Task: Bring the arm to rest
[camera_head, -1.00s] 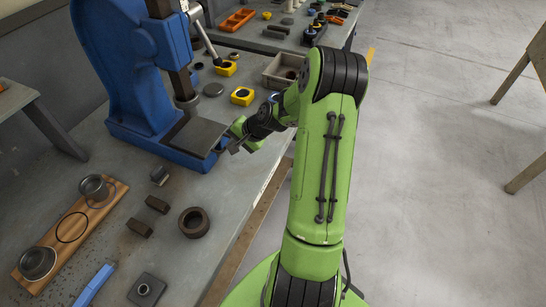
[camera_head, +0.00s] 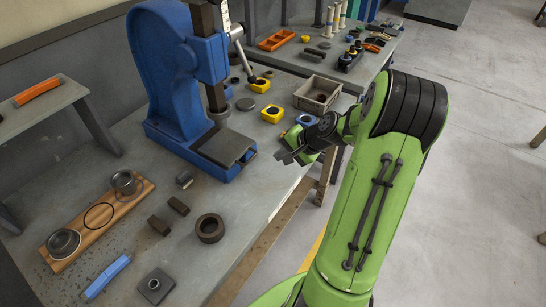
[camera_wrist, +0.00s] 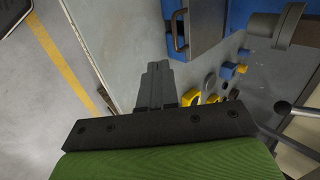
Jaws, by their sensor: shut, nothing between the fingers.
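My gripper (camera_head: 287,157) is at the front edge of the workbench, just right of the press base in the head view. Its fingers are together and hold nothing; in the wrist view the closed fingers (camera_wrist: 160,85) point toward the bench edge. My green arm reaches in from the lower right. The blue arbor press (camera_head: 172,80) stands upright on the bench, with a dark plate (camera_head: 225,146) on its base. The press's blue base also shows in the wrist view (camera_wrist: 208,28).
A wooden board (camera_head: 98,217) with metal cups, a dark ring (camera_head: 210,228), small blocks and a blue bar (camera_head: 106,277) lie on the near bench. Yellow blocks (camera_head: 272,114) and a grey bin (camera_head: 317,94) lie behind my gripper. Open floor (camera_head: 480,150) is at right.

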